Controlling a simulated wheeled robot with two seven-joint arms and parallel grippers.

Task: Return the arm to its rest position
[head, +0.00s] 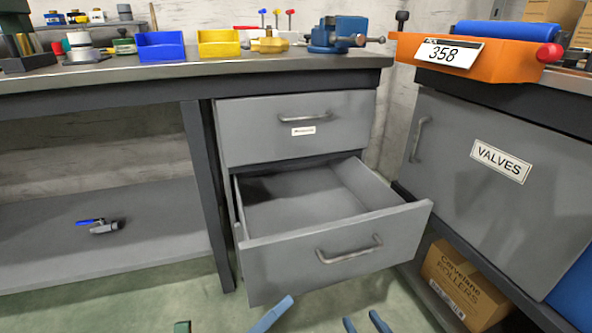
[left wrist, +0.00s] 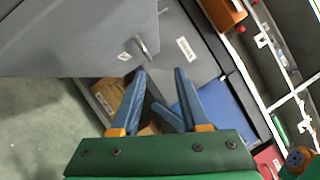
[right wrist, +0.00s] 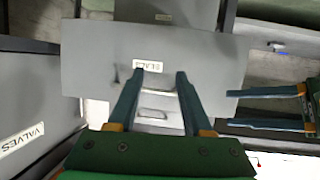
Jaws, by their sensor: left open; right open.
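My left gripper (head: 272,314) shows only as a blue finger at the bottom edge of the head view. In the left wrist view its two fingers (left wrist: 159,72) are spread with nothing held between them. My right gripper (head: 364,320) shows as two blue fingertips at the bottom edge, right of the left one. In the right wrist view its fingers (right wrist: 159,73) are apart and empty. The left gripper's fingers also show at the right of that view. Both grippers are in front of the open lower drawer (head: 335,252), which looks empty. Most of both arms is out of the head view.
A closed drawer (head: 295,130) is above the open one. A cabinet door labelled VALVES (head: 450,150) stands at the right, with a cardboard box (head: 462,283) below. A blue-handled valve (head: 103,227) lies on the left shelf. Bins and a vise (head: 335,35) crowd the bench top.

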